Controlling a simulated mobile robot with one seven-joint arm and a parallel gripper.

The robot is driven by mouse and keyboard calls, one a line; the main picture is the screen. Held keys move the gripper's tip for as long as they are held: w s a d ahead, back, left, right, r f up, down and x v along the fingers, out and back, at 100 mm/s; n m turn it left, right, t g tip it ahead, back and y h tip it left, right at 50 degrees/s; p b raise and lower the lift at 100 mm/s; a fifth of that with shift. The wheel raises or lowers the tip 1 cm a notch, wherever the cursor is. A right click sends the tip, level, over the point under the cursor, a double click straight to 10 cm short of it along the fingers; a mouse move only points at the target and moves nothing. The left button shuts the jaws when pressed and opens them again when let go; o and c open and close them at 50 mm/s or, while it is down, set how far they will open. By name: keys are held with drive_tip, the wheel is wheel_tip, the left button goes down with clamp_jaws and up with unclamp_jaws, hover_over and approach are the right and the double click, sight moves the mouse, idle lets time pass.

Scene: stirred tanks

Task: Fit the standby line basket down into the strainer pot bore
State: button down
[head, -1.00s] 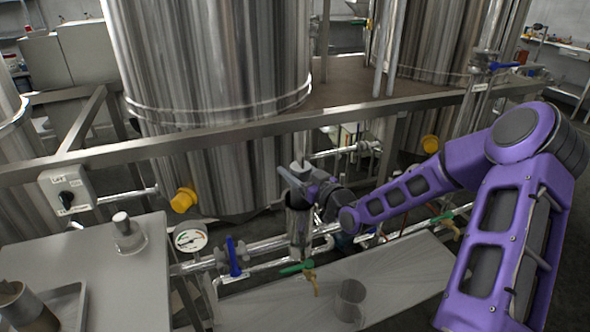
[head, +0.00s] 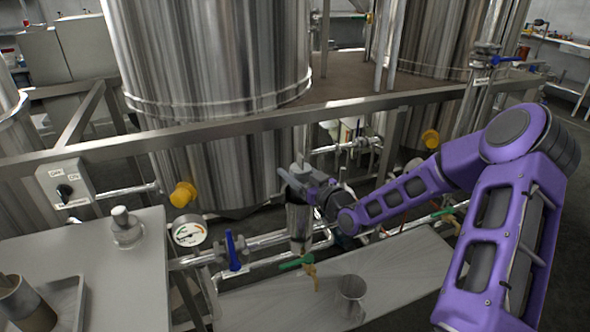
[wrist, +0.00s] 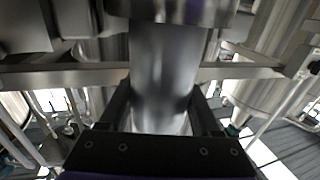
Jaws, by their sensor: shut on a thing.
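My gripper (head: 304,184) is at the middle of the head view, above the strainer pot (head: 300,226), an upright steel cylinder on the pipe line. It is shut on a steel cylindrical piece, taken to be the standby line basket, whose grey top (head: 299,167) shows above the fingers. In the wrist view the smooth basket wall (wrist: 165,75) runs between my two dark fingers (wrist: 162,108). The fingers hide most of the basket and the pot's mouth in the head view. I cannot tell whether the basket's lower end is inside the bore.
A steel cup (head: 351,291) stands on the low tray right of the pot. A blue-handled valve (head: 234,252), a green-handled valve (head: 297,262) and a gauge (head: 188,232) are close by. A knobbed piece (head: 125,228) stands on the left table.

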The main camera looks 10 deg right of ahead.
sight(298, 161)
drive_tip(key=shift+f, duration=2.25)
drive_tip(key=shift+r+p, duration=2.3)
drive_tip(key=shift+r, duration=1.8)
drive_tip(key=shift+b, duration=0.6)
drive_tip(key=shift+f+b, duration=1.45)
drive_tip(key=shift+f, duration=0.4)
